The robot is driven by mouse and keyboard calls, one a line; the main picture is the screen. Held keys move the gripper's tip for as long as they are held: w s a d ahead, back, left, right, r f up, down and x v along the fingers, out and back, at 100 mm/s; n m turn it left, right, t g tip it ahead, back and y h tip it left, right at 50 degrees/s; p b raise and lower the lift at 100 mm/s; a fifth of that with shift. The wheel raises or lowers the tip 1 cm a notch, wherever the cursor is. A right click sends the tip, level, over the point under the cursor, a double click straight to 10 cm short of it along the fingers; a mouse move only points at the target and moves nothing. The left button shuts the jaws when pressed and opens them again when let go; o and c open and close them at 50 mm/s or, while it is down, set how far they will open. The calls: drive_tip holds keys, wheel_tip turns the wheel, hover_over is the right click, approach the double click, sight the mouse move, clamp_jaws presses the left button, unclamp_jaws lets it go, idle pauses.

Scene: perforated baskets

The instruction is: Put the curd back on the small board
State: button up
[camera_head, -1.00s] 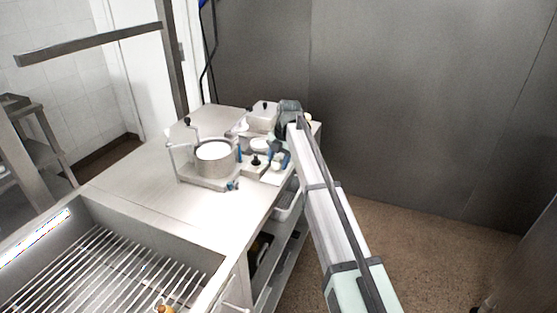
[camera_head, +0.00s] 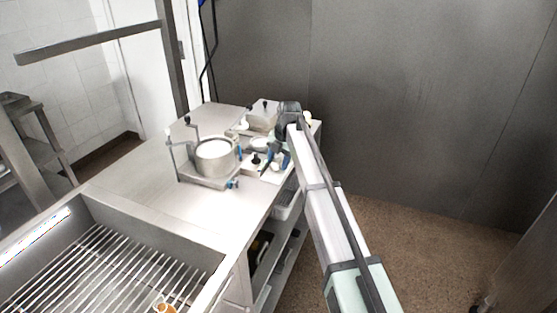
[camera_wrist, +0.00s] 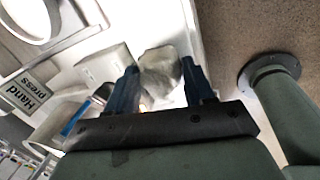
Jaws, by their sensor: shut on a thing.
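My gripper (camera_wrist: 159,68) has its two blue fingers on either side of a pale, greyish-white lump, the curd (camera_wrist: 160,75), and is shut on it. In the head view my gripper (camera_head: 278,158) is over the right edge of the steel table, with the curd (camera_head: 277,166) tiny between the fingers. A flat white surface under it (camera_head: 268,178) may be the small board; its outline is partly hidden by my gripper. I cannot tell whether the curd touches it.
A steel pot (camera_head: 214,160) of white contents stands in a press frame left of my gripper. A lidded metal box (camera_head: 262,117) is behind. A sink with a rack (camera_head: 110,270) is at front left.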

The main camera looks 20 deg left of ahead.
drive_tip(key=shift+f, duration=0.15)
drive_tip(key=o, duration=1.2)
drive_tip(key=shift+a, duration=0.1)
drive_tip(key=shift+a, duration=0.1)
drive_tip(key=shift+w, duration=0.1)
drive_tip(key=shift+r, duration=1.5)
drive_tip(key=shift+d+r, duration=0.2)
drive_tip(key=shift+r, duration=2.3)
